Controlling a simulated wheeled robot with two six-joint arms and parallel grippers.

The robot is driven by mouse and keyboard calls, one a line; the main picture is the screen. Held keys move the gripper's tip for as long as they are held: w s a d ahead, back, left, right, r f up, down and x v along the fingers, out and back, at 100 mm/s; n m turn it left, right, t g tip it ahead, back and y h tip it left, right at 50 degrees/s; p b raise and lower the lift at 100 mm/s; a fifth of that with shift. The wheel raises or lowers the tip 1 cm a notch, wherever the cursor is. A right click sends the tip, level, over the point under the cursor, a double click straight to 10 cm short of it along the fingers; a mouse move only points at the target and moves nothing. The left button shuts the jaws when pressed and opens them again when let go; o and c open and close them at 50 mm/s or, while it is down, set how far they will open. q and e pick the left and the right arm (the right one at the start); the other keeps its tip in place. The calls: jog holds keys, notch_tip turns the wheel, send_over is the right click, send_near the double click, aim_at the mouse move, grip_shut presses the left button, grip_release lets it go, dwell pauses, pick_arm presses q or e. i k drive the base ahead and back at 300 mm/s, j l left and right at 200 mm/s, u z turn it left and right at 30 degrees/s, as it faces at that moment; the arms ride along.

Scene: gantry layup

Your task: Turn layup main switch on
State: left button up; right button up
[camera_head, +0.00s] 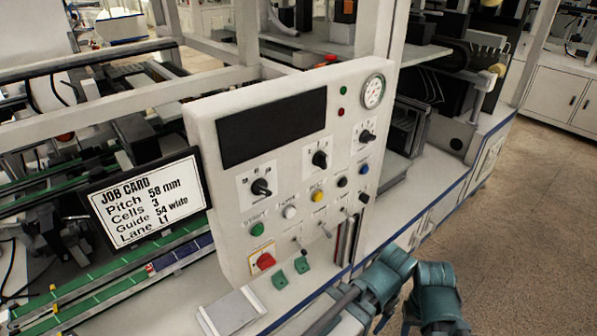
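The light grey control panel (205,160) stands in the middle. At its lower left is a red rotary switch (265,261) on a yellow plate, likely the main switch; its label is too small to read and its handle position is unclear. A green button (257,229) is just above it. Teal parts of my arms show at the bottom right, right of and below the panel, apart from the red switch.
The panel also has black selector knobs (261,187), several coloured buttons, small toggle levers, a dark display (272,127) and a round gauge (373,91). A job card screen (148,199) stands left. A grey plate (231,312) lies below. Open floor (540,220) is right.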

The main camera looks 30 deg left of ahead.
aim_at(266, 261)
jog(key=k+l+u, duration=0.15)
jog(key=u, duration=1.05)
